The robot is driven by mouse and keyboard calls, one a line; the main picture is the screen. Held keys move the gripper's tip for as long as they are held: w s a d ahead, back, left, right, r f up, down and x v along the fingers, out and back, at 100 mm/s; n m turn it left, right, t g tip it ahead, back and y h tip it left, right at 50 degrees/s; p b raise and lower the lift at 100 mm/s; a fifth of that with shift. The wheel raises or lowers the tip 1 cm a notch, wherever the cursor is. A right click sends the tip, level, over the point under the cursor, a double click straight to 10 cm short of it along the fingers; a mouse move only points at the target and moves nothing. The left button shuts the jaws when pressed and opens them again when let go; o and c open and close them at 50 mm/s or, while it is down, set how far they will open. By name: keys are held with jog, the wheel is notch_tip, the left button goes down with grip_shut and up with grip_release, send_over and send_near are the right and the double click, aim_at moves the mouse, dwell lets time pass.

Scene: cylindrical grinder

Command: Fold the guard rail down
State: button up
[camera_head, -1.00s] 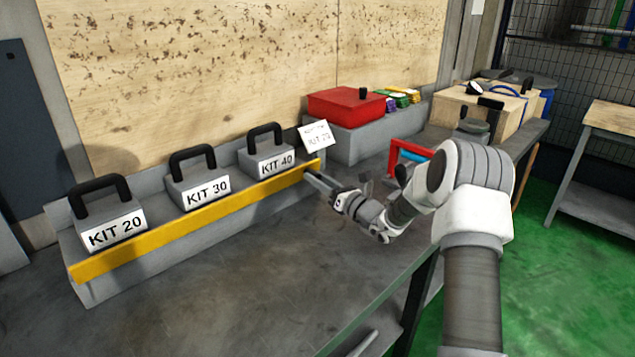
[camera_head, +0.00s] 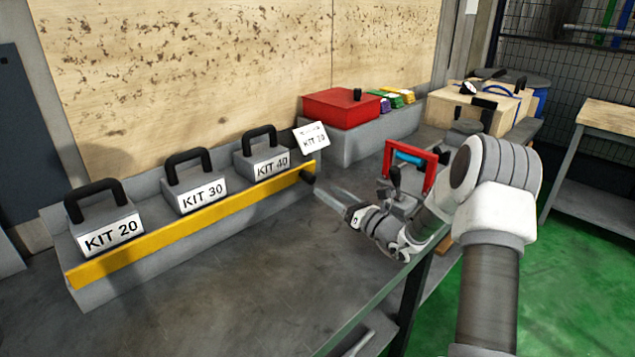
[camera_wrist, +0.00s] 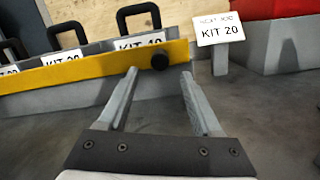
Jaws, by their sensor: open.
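The yellow guard rail (camera_head: 195,222) runs along the front of a grey rack, standing up before the kit boxes. A black knob (camera_head: 307,177) sits at its right end and also shows in the wrist view (camera_wrist: 160,61). My gripper (camera_head: 322,192) is open and empty, apart from the rail, to the right of the knob in the head view. In the wrist view its two fingers (camera_wrist: 160,78) point toward the rail, with the knob seen between and just beyond the tips.
Boxes KIT 20 (camera_head: 104,227), KIT 30 (camera_head: 196,188) and KIT 40 (camera_head: 262,157) stand behind the rail. A sign reading KIT 20 (camera_wrist: 220,29) stands right of the rack. A red box (camera_head: 341,108) and a red-framed item (camera_head: 429,170) are farther right. The bench front is clear.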

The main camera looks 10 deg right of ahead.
jog(key=p+v, duration=0.1)
jog(key=v, duration=0.9)
jog(key=shift+s+d, duration=0.1)
jog(key=shift+s, duration=0.2)
